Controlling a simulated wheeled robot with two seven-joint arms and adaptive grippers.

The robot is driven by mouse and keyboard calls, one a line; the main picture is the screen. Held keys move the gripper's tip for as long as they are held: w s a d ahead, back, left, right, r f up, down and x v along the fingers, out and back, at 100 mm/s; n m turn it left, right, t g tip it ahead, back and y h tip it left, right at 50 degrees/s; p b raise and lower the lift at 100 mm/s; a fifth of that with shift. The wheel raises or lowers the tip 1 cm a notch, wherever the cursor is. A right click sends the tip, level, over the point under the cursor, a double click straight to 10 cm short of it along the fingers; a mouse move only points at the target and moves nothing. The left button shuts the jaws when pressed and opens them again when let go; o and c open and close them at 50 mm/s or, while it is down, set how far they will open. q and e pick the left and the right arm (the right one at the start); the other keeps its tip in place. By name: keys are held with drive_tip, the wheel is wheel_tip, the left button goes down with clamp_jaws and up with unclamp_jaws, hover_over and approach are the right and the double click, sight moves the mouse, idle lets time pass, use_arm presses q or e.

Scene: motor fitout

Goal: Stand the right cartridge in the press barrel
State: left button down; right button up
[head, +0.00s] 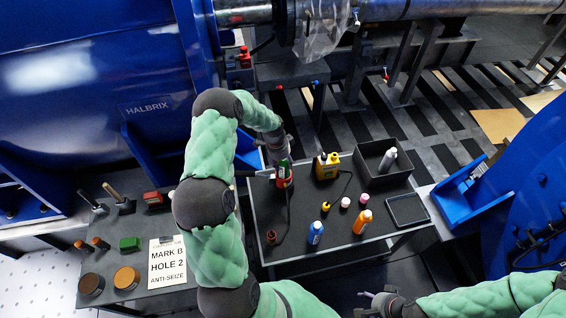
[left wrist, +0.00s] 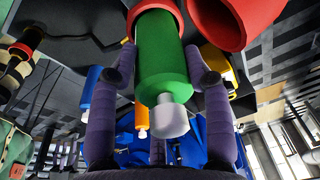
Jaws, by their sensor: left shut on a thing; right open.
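My left gripper (head: 281,160) is over the middle table. In the left wrist view its two purple fingers are shut on a green cartridge (left wrist: 162,65) with a pale nozzle (left wrist: 170,115) towards the camera. The cartridge's far end is at a red ring (left wrist: 172,8); I cannot tell how deep it sits in it. In the head view a red cylinder (head: 285,183), perhaps the press barrel, is right below this gripper, with a dark hose beside it. Another red cylinder (left wrist: 225,18) is beside the cartridge in the wrist view. My right gripper (head: 368,297) is open and empty at the bottom.
The table (head: 310,250) also bears a yellow can (head: 327,167), a blue bottle (head: 315,233), an orange bottle (head: 361,223), two pink-topped pots, a grey bin (head: 376,180) and a black tray (head: 407,210). A sign (head: 167,262) reading "MARK B HOLE 2 ANTI-SEIZE" is on the left bench.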

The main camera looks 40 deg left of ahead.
sight(283, 170)
use_arm(q)
drive_tip(key=shift+f+b, duration=1.75)
drive_tip(key=shift+f, duration=0.6)
drive_tip(key=shift+c, duration=2.3)
unclamp_jaws()
drive_tip(key=r, duration=0.4)
drive_tip(key=s+a+r, duration=0.1)
drive_tip(key=r, duration=0.6)
drive_tip(key=shift+s+a+r, duration=0.15)
drive_tip(key=shift+s+r, duration=0.15)
drive_tip(key=shift+r, duration=0.05)
